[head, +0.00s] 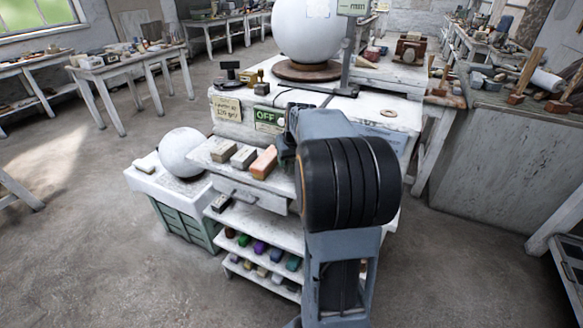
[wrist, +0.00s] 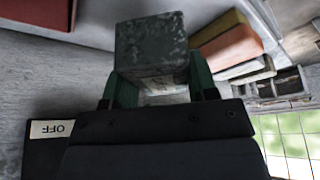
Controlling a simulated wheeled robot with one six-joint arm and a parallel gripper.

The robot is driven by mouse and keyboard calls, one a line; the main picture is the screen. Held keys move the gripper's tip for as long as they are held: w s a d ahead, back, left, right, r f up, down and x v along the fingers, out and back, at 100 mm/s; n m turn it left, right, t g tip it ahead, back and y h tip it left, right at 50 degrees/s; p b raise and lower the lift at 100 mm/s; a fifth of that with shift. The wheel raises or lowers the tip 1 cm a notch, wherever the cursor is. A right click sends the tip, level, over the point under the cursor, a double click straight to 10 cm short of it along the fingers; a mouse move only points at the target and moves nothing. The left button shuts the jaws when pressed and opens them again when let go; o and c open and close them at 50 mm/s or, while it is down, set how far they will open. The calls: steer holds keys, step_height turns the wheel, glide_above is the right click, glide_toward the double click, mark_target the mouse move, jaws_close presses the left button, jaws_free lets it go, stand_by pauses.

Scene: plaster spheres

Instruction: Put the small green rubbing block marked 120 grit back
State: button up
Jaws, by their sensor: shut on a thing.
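In the wrist view my gripper (wrist: 160,88) is shut on a dark grey-green mottled block (wrist: 150,45), held between its two green fingers. I cannot read any grit mark on it. In the head view my arm hides the fingertips and the block. A row of blocks lies on the upper shelf (head: 204,160), left of my arm: a brown-topped one (head: 223,151), a grey one (head: 243,157) and an orange one (head: 263,162). The orange block also shows in the wrist view (wrist: 228,42), right of the held block.
Lower shelves hold several coloured blocks (head: 260,248). A white sphere (head: 184,152) sits at left, and a larger one (head: 313,30) stands behind. Open floor (head: 90,230) lies to the left.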

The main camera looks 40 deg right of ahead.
step_height(320, 180, down, 3)
steer(key=shift+r, duration=0.1)
steer(key=shift+w+d+f, duration=0.15)
steer(key=shift+f, duration=0.45)
steer(key=shift+f, duration=0.2)
steer(key=o, duration=1.1)
steer(key=shift+c, duration=0.2)
